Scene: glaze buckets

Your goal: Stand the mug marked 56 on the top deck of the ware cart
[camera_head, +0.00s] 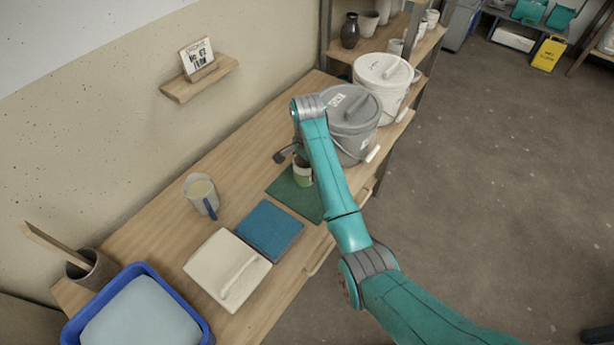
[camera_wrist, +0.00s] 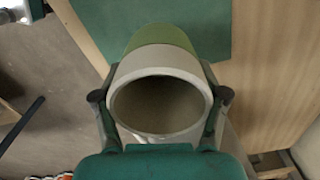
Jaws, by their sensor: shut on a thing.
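A mug with a cream upper part and a green lower part (camera_wrist: 160,58) is between the fingers of my gripper (camera_wrist: 160,96), which is shut on it. Its open mouth faces the wrist camera, and the inside looks empty. In the head view the mug (camera_head: 303,172) shows beside my arm, over the green mat (camera_head: 290,192) on the wooden bench. My arm partly hides it. I cannot tell whether its base touches the mat. No number is readable on it. I cannot make out a ware cart for certain in either view.
A blue mat (camera_head: 269,236), a cream lid (camera_head: 227,268), a pitcher (camera_head: 201,194) and a blue tub (camera_head: 205,325) are to the left on the bench. A grey bucket (camera_head: 349,125) and white bucket (camera_head: 383,82) stand close behind my arm. Shelves with pots are beyond; open floor lies right.

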